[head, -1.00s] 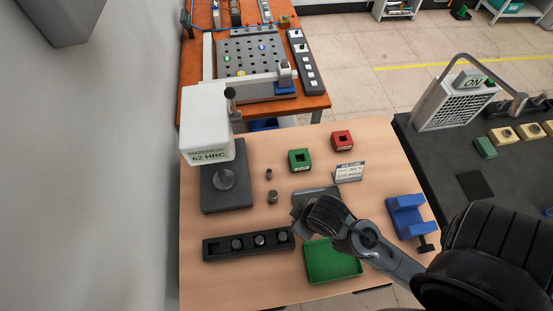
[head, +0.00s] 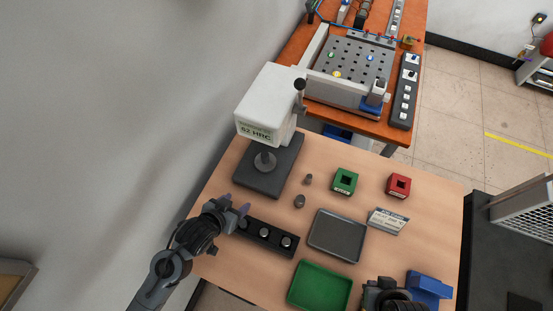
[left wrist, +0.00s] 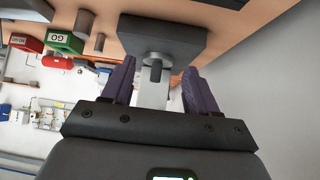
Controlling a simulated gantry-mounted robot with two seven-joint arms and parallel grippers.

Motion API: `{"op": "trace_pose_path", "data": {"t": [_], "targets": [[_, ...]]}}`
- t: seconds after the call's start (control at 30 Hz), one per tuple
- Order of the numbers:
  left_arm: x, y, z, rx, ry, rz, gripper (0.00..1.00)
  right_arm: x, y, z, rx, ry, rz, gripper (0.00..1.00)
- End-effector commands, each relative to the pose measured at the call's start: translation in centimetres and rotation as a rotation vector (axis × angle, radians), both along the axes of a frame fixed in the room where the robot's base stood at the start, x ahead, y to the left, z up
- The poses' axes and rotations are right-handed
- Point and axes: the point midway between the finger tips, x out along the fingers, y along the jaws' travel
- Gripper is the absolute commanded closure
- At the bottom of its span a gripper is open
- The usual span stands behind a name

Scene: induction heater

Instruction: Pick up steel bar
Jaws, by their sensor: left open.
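Small grey metal cylinders show in the head view: several stand in a black rack (head: 262,238), and two (head: 308,180) (head: 299,201) stand loose on the table. I cannot tell which one is the steel bar. My left gripper (head: 236,205) is open and apparently empty at the rack's left end, and it covers part of the rack. In the left wrist view its purple fingers (left wrist: 160,72) are apart, with the hardness tester's dark base (left wrist: 165,32) beyond them. My right gripper (head: 378,290) shows partly at the bottom edge; its jaws are unclear.
The white hardness tester (head: 268,103) stands behind the rack. A grey tray (head: 338,235), a green tray (head: 320,287), green (head: 344,181) and red (head: 398,186) gauge blocks, a sign (head: 388,221) and a blue clamp (head: 430,287) stand to the right.

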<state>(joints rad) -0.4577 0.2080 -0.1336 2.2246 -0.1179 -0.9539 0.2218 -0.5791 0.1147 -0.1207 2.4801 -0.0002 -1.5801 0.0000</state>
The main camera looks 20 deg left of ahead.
Motion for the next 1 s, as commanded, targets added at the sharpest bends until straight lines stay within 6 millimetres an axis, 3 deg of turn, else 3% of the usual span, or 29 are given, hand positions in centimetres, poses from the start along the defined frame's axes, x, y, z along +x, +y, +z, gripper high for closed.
{"op": "trace_pose_path", "data": {"t": [0.2, 0.3, 0.4, 0.8, 1.0], "targets": [[6.2, -0.3, -2.1, -0.061, -0.209, -0.072, 0.41, 0.0, -0.2, -2.2, -0.006, 0.0, 0.003, 1.0], [9.4, 0.2, -2.3, -0.081, -0.304, -0.115, 0.41, 0.0, -0.2, -3.3, -0.009, 0.001, 0.005, 1.0], [11.4, 0.6, -2.0, -0.086, -0.356, -0.14, 0.41, 0.0, -0.3, -3.9, -0.011, 0.001, 0.006, 1.0], [16.4, -0.3, -3.2, -0.088, -0.391, -0.156, 0.41, 0.0, -0.2, -4.4, -0.007, 0.001, 0.003, 1.0], [17.5, -0.8, -3.7, -0.088, -0.39, -0.157, 0.41, 0.0, -0.1, -4.4, -0.002, 0.001, 0.0, 1.0]]}}
